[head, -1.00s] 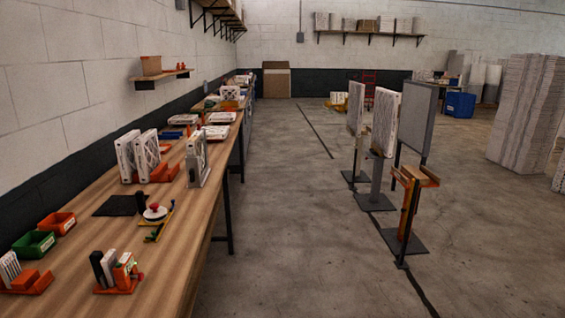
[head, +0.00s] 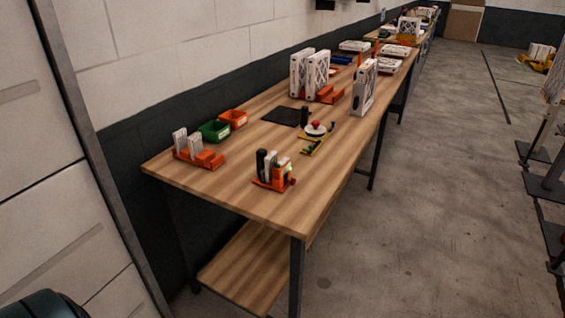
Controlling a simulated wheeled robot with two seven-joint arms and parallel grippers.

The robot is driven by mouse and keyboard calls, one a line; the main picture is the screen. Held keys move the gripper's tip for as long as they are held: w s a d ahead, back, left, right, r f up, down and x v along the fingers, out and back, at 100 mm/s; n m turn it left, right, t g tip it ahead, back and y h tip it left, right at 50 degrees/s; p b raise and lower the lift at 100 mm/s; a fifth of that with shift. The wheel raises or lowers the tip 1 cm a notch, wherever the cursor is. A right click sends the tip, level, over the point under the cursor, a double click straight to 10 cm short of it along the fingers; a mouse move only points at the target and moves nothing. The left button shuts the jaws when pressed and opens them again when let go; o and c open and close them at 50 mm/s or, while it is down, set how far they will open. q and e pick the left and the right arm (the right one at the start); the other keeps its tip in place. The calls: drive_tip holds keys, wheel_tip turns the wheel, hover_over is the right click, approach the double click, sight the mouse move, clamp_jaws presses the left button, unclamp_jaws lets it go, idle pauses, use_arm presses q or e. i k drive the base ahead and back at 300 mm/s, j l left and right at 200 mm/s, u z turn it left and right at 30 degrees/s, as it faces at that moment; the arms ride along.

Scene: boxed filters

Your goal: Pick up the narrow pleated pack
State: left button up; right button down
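Neither of my grippers is in view. An orange holder (head: 205,160) near the table's left end has white and grey slab-like pieces (head: 181,140) standing in it, which look like small pleated packs. A second orange holder (head: 272,184) at the table's front edge has a black piece (head: 261,162), a pale piece (head: 270,166) and an orange-and-white piece standing in it. Larger white framed filters (head: 302,74) stand upright farther back. Another white filter (head: 364,88) stands near the table's right edge. I cannot tell which piece is the narrow pleated pack.
The long wooden table (head: 245,195) runs along the wall. A green bin (head: 213,131), an orange bin (head: 233,118), a dark mat (head: 284,116) and a round white thing with a red top (head: 316,128) are on it. The floor (head: 425,220) right of the table is clear, with dark stands farther right.

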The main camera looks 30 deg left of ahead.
sight(270, 161)
drive_tip(key=i+l, duration=0.1)
drive_tip(key=l, duration=0.25)
drive_tip(key=i+l, duration=0.1)
drive_tip(key=l, duration=0.3)
drive_tip(key=i+l, duration=0.15)
drive_tip(key=l, duration=0.2)
drive_tip(key=i+l, duration=0.1)
drive_tip(key=l, duration=0.25)
drive_tip(key=u, duration=1.6)
